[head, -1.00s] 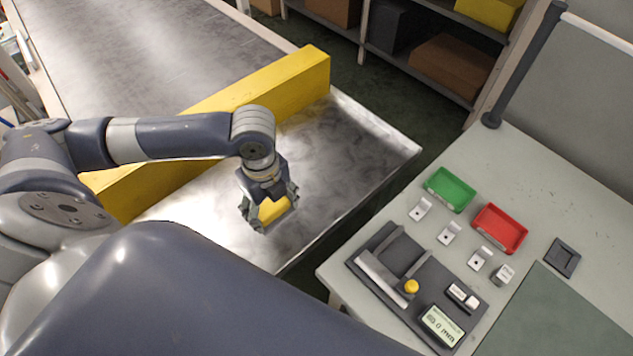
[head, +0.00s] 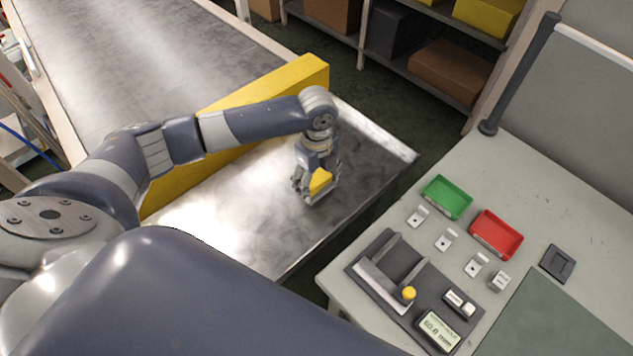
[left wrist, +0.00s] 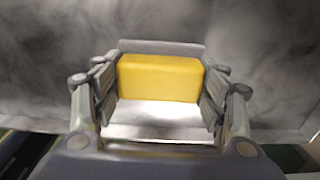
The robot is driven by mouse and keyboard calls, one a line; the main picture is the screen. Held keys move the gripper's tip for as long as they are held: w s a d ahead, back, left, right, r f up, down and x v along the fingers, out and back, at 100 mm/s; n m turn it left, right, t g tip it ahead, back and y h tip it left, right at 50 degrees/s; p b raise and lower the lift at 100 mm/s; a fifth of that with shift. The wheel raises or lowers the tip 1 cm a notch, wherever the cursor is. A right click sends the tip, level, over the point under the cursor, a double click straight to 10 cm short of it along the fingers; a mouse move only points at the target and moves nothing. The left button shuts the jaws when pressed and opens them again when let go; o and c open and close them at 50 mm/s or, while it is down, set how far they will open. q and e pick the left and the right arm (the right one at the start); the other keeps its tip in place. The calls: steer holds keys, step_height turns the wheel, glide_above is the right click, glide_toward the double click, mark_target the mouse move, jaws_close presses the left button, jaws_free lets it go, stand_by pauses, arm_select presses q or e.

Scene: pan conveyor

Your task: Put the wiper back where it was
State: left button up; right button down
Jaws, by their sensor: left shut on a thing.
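The wiper (head: 320,180) has a yellow block, and it shows between my left fingers in the head view. In the left wrist view the wiper (left wrist: 160,77) shows its yellow block and a pale grey strip along its far side. My left gripper (head: 316,190) is shut on the wiper, with a finger at each end of the block in the left wrist view (left wrist: 160,95). It is over the right part of the metal pan (head: 375,140); I cannot tell whether the wiper touches the metal. My right gripper is not in view.
A yellow barrier (head: 265,95) crosses the pan behind my left arm. To the right, a worktable (head: 590,230) holds a green tray (head: 447,197), a red tray (head: 496,235), several small pale blocks and a dark gauge fixture (head: 400,280). A dark gap separates pan and worktable.

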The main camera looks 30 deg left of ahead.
mark_target(316, 179)
arm_select(q)
steer(key=shift+f, duration=0.85)
steer(key=o, duration=1)
steer(key=shift+f, duration=0.15)
step_height(316, 179, up, 12)
steer(key=shift+r+b, duration=0.2)
steer(key=shift+b, duration=0.1)
